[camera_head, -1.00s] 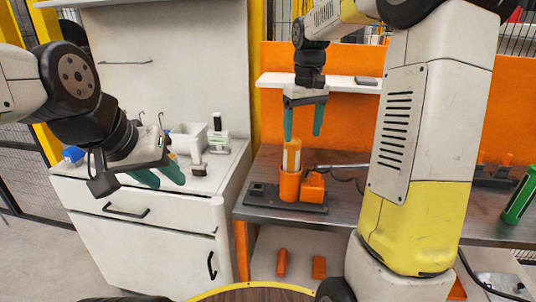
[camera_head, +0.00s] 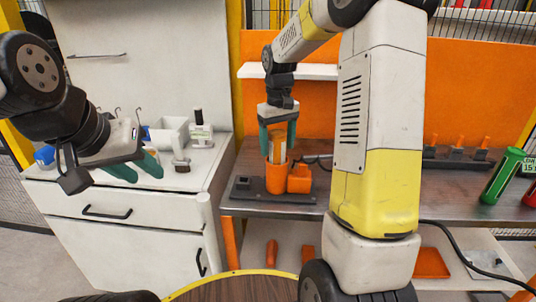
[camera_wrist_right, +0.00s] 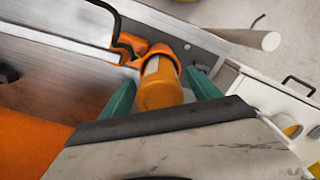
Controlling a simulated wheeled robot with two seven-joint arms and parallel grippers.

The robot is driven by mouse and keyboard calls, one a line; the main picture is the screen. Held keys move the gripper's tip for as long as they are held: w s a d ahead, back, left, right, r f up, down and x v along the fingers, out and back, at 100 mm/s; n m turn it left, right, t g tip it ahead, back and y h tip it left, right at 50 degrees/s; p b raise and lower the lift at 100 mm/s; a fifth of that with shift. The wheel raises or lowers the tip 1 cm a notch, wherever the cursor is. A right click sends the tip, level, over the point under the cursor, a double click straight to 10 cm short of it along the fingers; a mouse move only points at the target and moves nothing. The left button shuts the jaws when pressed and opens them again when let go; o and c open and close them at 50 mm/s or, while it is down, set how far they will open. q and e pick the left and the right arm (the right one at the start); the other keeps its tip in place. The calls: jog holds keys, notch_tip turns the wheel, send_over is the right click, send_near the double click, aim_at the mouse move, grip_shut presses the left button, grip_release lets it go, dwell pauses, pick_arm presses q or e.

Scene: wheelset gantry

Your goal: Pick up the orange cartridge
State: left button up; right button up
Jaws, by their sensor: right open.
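The orange cartridge (camera_head: 280,155) stands upright in an orange round holder (camera_head: 276,180) on a dark base plate on the metal bench. The right wrist view shows its orange end (camera_wrist_right: 160,94) close up, with its lower part inside the holder (camera_wrist_right: 160,54). My right gripper (camera_head: 278,150) is above the holder and open, with its green fingers on either side of the cartridge. In the right wrist view a gap shows between the cartridge and the right-hand finger. My left gripper (camera_head: 143,174) is open and empty, in front of the white cabinet.
The white cabinet (camera_head: 120,215) at left carries a white bin (camera_head: 166,134), a small bottle (camera_head: 200,130) and a brush. An orange block (camera_head: 299,180) adjoins the holder. A white shelf (camera_head: 318,72) is behind my right gripper.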

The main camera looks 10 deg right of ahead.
grip_shut()
jog(key=shift+r, duration=0.1)
dwell(0.4)
